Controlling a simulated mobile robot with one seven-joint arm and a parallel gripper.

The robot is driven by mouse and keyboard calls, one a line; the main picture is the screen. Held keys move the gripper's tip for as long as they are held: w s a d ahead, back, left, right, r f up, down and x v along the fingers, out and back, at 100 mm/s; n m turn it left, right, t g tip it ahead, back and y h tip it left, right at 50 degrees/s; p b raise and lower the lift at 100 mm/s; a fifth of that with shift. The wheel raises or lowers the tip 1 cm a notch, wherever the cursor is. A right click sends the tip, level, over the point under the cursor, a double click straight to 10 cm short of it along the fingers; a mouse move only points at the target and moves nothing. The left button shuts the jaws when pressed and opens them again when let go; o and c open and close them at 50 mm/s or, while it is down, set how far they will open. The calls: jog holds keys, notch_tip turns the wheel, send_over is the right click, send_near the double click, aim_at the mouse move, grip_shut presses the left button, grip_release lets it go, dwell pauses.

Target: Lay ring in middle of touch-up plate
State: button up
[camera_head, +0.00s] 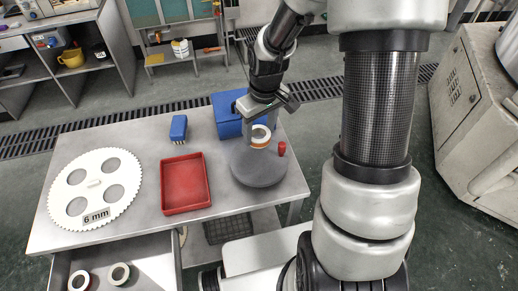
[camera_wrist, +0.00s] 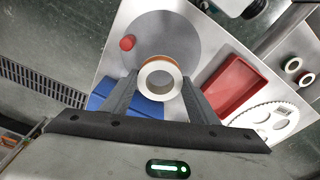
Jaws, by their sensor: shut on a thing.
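A white ring with an orange-brown outer band (camera_head: 260,136) is held by my gripper (camera_head: 262,130); the ring (camera_wrist: 160,78) also shows in the wrist view between the two fingers (camera_wrist: 160,95). The touch-up plate is a round grey disc (camera_head: 258,172) at the right end of the table, and it shows beyond the ring in the wrist view (camera_wrist: 155,30). In the head view the ring appears over the far part of the plate. I cannot tell whether it touches the plate. A small red knob (camera_head: 282,148) stands at the plate's edge, right of the ring.
A blue box (camera_head: 226,118) stands behind the plate. A red tray (camera_head: 184,184) lies left of the plate, with a blue brush-like block (camera_head: 179,128) behind it. A white toothed disc marked "6 mm" (camera_head: 72,205) lies far left. An open drawer (camera_head: 145,272) holds two rings.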

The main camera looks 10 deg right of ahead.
aim_at(258, 159)
notch_tip(258, 159, down, 10)
jog(key=shift+r+b, duration=0.15)
jog(key=shift+b, duration=0.15)
jog(key=shift+f, duration=0.3)
jog(key=o, duration=1.2)
jog(key=shift+r, duration=0.1)
jog(key=shift+r, duration=0.1)
